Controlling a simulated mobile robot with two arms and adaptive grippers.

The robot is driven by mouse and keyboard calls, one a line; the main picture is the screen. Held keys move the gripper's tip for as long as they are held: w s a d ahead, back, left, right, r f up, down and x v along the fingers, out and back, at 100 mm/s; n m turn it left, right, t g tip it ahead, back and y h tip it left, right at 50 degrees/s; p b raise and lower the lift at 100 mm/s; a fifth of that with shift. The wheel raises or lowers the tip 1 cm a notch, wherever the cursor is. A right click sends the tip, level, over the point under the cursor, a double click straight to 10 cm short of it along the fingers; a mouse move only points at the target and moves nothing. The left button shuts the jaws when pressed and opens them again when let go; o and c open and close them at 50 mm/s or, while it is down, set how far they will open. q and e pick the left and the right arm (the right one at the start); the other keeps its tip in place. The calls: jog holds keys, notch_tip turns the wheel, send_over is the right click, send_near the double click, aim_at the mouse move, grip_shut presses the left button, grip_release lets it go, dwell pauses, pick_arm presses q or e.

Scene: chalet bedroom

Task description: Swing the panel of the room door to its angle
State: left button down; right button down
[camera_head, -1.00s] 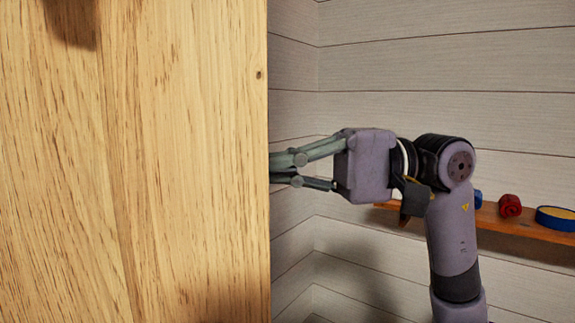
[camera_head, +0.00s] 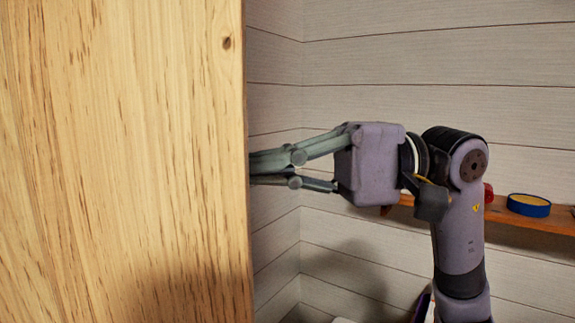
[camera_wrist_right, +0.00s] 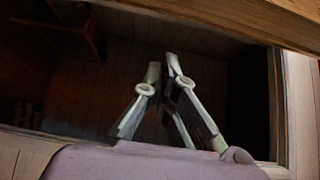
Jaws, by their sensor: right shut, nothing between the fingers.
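The door panel (camera_head: 115,160), pale grained wood, fills the left of the head view, its free edge running near vertical. My right gripper (camera_head: 262,168) reaches from the right to that edge. Its fingertips pass behind the panel and are hidden there, so contact cannot be told. In the right wrist view my right gripper (camera_wrist_right: 164,62) has its fingers drawn together with nothing between them. No handle or hinge shows in the head view. My left gripper is not in view.
A wall of pale boards (camera_head: 430,65) with a corner stands behind my right arm. An orange-brown wooden shelf (camera_head: 535,236) runs along it at the right, carrying a blue-and-yellow round item (camera_head: 528,204) and a red item (camera_head: 488,193) partly behind my arm.

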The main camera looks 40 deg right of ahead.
jog(key=v, duration=1.2)
jog(key=shift+a, duration=0.1)
